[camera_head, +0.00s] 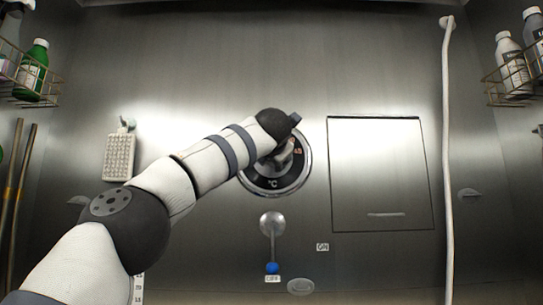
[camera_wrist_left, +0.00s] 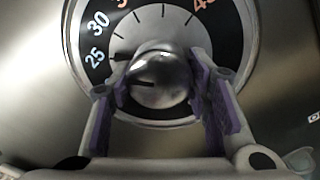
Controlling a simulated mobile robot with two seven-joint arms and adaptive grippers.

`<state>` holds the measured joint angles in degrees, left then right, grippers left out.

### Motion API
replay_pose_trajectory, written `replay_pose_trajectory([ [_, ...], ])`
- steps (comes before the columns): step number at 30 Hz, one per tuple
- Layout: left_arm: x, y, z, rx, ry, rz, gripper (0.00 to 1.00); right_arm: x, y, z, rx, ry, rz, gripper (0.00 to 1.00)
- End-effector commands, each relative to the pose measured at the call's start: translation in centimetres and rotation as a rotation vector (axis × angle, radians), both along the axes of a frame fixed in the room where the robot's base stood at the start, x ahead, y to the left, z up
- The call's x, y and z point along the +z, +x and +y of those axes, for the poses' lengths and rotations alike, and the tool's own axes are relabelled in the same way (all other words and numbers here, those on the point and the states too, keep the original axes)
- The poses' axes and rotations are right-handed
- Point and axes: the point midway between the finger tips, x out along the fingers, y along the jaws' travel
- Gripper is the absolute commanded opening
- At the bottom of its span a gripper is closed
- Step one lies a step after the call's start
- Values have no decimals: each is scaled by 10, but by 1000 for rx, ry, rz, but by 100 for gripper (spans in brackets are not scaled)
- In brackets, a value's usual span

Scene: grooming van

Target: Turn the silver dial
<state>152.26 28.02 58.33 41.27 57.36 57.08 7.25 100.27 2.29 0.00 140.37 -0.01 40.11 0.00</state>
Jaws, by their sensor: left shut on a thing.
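The silver dial (camera_wrist_left: 157,76) is a round shiny knob at the middle of a temperature gauge. In the left wrist view the gauge's black ring (camera_wrist_left: 75,35) carries white 25 and 30 and an orange number at the upper right. In the head view the gauge (camera_head: 273,187) is on the steel wall, marked °C, and my forearm hides its upper left. My left gripper (camera_wrist_left: 163,92) is shut on the dial, with a purple-padded finger on each side of it. The fingers are mostly hidden in the head view. My right gripper is not in view.
A lever (camera_head: 272,238) with a blue tip hangs below the gauge, above an OFF label. A square panel (camera_head: 380,170) is to the right, then a white vertical hose (camera_head: 447,150). A pale brush (camera_head: 119,157) hangs at left. Bottle racks (camera_head: 25,92) are on both side walls.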

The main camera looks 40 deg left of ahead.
Motion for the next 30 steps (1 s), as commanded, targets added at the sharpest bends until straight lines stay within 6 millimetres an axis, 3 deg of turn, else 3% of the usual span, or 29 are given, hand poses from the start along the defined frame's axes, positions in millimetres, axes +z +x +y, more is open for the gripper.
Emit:
replay_pose_trajectory([
  [15, 1, 0, -1, -1, -336, -287, 16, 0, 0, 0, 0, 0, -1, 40],
  [30, 2, 0, -1, -1, -480, -409, 16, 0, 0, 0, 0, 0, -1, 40],
])
